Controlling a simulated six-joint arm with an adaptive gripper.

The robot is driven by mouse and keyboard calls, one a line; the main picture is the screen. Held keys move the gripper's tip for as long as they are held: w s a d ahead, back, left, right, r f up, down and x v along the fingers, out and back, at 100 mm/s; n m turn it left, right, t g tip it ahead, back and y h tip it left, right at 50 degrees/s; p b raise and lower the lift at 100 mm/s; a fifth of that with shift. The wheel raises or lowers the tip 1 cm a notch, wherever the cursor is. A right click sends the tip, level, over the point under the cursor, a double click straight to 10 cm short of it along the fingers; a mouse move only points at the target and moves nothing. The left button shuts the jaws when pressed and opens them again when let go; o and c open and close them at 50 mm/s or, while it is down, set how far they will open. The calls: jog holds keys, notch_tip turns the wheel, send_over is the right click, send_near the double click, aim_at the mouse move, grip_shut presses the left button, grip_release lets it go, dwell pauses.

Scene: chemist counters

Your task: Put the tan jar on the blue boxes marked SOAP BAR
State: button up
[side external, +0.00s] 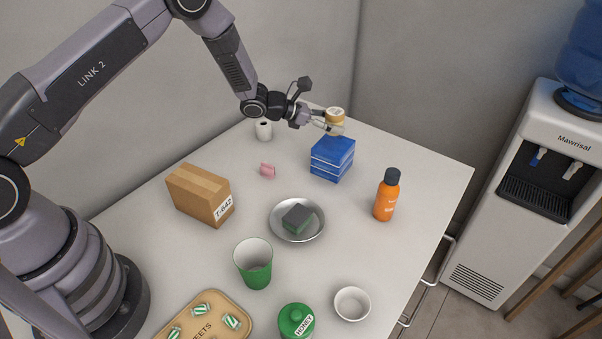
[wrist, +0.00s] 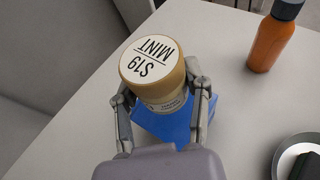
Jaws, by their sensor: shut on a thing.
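The blue boxes (side external: 332,160) are stacked on the counter at the back. The jar is over their top in the side view. In the wrist view the blue boxes (wrist: 172,126) show below the jar and between my fingers. I cannot tell whether the jar touches the top box. The SOAP BAR marking is not readable.
An orange bottle (side external: 387,195) stands right of the boxes. A metal dish (side external: 297,234) with a dark green-edged block is in front. Bare counter surrounds the boxes.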

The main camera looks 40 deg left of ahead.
aim_at(334, 144)
jog(key=shift+w+d+f, duration=0.1)
jog(key=shift+w+f, duration=0.15)
jog(key=shift+f, duration=1.55)
jog(key=shift+f, duration=0.15)
jog(key=o, duration=1.2)
